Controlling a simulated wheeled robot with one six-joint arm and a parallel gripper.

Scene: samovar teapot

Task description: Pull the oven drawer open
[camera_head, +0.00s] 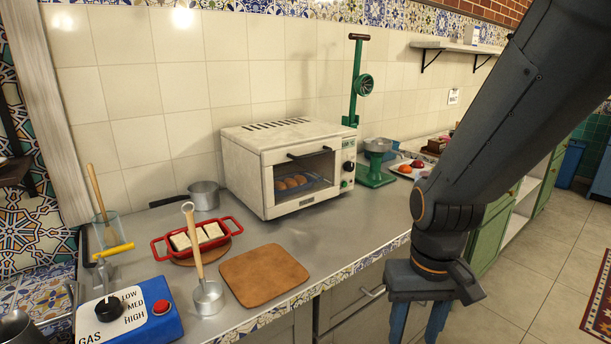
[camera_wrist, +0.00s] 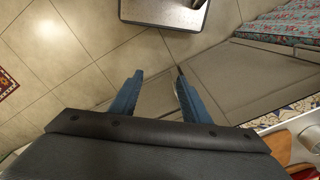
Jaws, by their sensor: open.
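A white oven (camera_head: 290,165) stands on the counter. Its glass front door with a dark handle is shut, and bread or rolls show inside. Below the counter edge is a grey cabinet front with a metal bar handle (camera_head: 375,292); it looks shut. No separate drawer on the oven itself can be made out. My gripper (camera_head: 416,325) points down in front of the counter, to the right of that handle and apart from it. Its blue fingers are open and empty, and they also show in the wrist view (camera_wrist: 158,78), near a grey front panel (camera_wrist: 225,90).
On the counter are a red dish (camera_head: 198,238), a brown board (camera_head: 263,275), a ladle (camera_head: 208,297), a grey pot (camera_head: 203,195), a blue gas control box (camera_head: 130,315) and a green press (camera_head: 375,170). Green cabinets (camera_head: 490,235) stand behind my arm.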

